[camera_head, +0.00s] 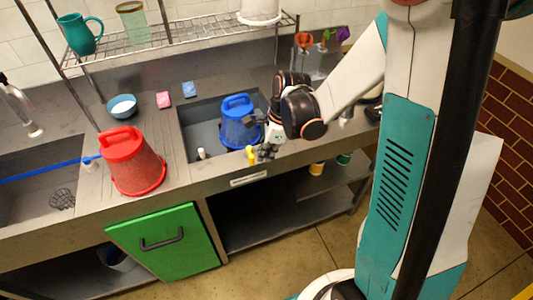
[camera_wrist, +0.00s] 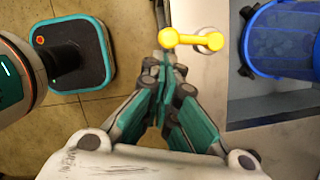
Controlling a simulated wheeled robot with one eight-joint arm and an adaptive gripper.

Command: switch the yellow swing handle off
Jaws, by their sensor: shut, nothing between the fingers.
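The yellow swing handle (camera_head: 250,156) sits at the front edge of the counter, below the basin with the blue bucket. In the wrist view the yellow handle (camera_wrist: 191,39) is a short bar with a round knob at the left end, and its right end sits on a pale round mount. My gripper (camera_head: 265,153) is close beside the handle, on its right in the head view. In the wrist view my gripper (camera_wrist: 166,62) is shut and empty, its tips just below the knob end. I cannot tell whether they touch.
A blue bucket (camera_head: 239,128) stands in the basin behind the handle. A red bucket (camera_head: 133,166) stands on the counter at left. A green cabinet door (camera_head: 165,245) hangs below. A wire shelf (camera_head: 176,36) runs above. The floor in front is clear.

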